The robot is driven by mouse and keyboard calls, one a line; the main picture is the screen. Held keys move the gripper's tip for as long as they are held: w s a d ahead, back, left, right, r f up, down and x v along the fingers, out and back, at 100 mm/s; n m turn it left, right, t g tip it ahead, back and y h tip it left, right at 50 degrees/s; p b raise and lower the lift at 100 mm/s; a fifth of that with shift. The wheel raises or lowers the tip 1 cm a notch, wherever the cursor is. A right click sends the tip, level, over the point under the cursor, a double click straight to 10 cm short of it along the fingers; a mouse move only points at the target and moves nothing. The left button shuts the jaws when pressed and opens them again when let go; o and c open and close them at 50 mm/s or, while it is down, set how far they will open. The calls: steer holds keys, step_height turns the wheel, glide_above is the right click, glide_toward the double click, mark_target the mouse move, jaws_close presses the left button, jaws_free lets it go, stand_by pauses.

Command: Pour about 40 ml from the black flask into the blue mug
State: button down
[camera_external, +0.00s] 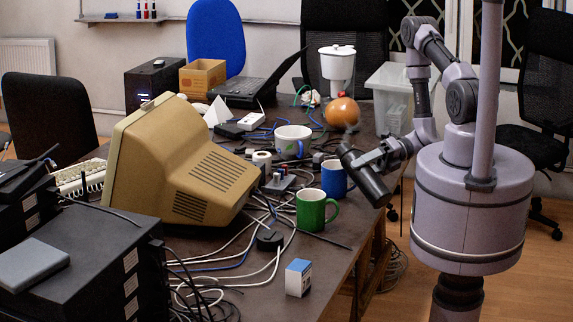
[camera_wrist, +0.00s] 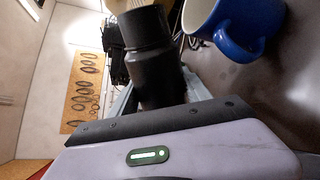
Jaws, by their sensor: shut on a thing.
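The black flask (camera_external: 367,178) is in my gripper (camera_external: 378,160), tilted, its narrower end up and to the left. In the wrist view the flask (camera_wrist: 155,75) stands out beyond the dark edge of my gripper (camera_wrist: 155,122). The jaws are shut on the flask; the fingertips are mostly hidden. The blue mug (camera_external: 333,180) stands upright on the table, just left of the flask. It also shows at the upper right of the wrist view (camera_wrist: 238,35), with a gap to the flask.
A green mug (camera_external: 315,210) stands in front of the blue mug. Cables (camera_external: 245,240) cover much of the table. A small blue-white box (camera_external: 298,278) sits near the front edge.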

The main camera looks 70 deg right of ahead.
steer(key=shift+m+g+p, duration=0.3)
steer(key=shift+m+p, duration=0.1)
steer(key=shift+m, duration=0.3)
steer(key=shift+w+d+r+m+g+p, duration=0.25)
steer(key=shift+r+m+p, duration=0.35)
steer(key=shift+p, duration=0.35)
steer(key=shift+w, duration=0.1)
steer(key=shift+r+m+g+y+p, duration=0.25)
steer(key=shift+r+m+y+p, duration=0.25)
steer(key=shift+p, duration=0.4)
steer(key=shift+f, duration=0.1)
steer(key=shift+a+f+b, duration=0.15)
steer(key=shift+a+b, duration=0.05)
steer(key=shift+b, duration=0.15)
steer(key=shift+s, duration=0.2)
steer(key=shift+r, duration=0.2)
